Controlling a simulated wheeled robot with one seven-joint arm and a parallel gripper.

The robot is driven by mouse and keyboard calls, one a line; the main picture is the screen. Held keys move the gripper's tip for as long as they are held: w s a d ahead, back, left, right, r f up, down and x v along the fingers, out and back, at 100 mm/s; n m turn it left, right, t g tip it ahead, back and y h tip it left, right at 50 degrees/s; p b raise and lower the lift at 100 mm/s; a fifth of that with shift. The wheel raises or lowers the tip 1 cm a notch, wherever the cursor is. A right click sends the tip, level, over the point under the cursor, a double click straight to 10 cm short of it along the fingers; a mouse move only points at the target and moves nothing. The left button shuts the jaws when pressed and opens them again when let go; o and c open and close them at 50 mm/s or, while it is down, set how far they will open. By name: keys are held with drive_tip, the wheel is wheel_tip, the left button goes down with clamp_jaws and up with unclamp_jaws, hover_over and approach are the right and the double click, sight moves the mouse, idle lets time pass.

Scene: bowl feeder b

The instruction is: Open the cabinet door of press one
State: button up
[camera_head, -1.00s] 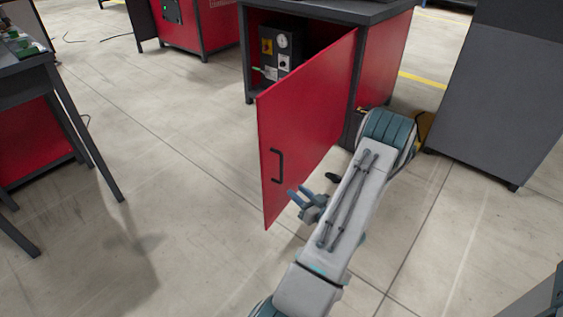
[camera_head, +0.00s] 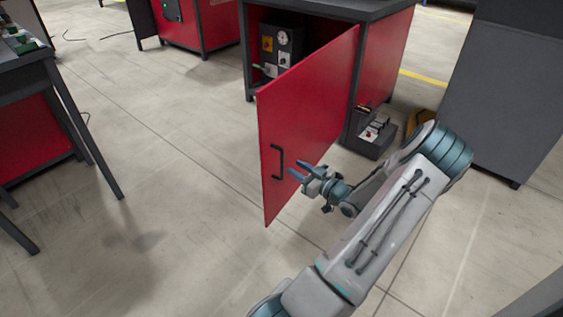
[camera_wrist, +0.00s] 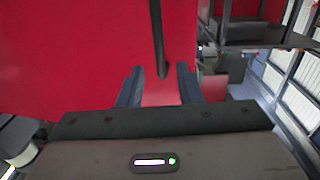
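The red cabinet door (camera_head: 310,105) stands swung open, with its free edge toward the lower left in the head view. A black bar handle (camera_head: 277,162) is on the door face near that edge. My gripper (camera_head: 299,173) is just right of the handle in the head view, with its two fingers apart and pointing at the door. In the wrist view the fingers (camera_wrist: 158,86) are spread, and the lower end of the handle (camera_wrist: 158,45) shows between them. The gripper holds nothing; whether its tips touch the door cannot be told.
Inside the cabinet (camera_head: 365,12) is a dark control unit (camera_head: 284,42) with a gauge. A dark box (camera_head: 370,140) with small fittings is on the floor by the door. A grey cabinet (camera_head: 500,95) stands at right, a dark table (camera_head: 50,70) at left. Floor left of the door is clear.

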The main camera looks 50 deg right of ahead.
drive_tip(key=b, duration=0.2)
hover_over(281, 176)
drive_tip(key=shift+w+d, duration=0.25)
drive_tip(key=shift+d, duration=0.1)
drive_tip(key=shift+s, duration=0.1)
clamp_jaws()
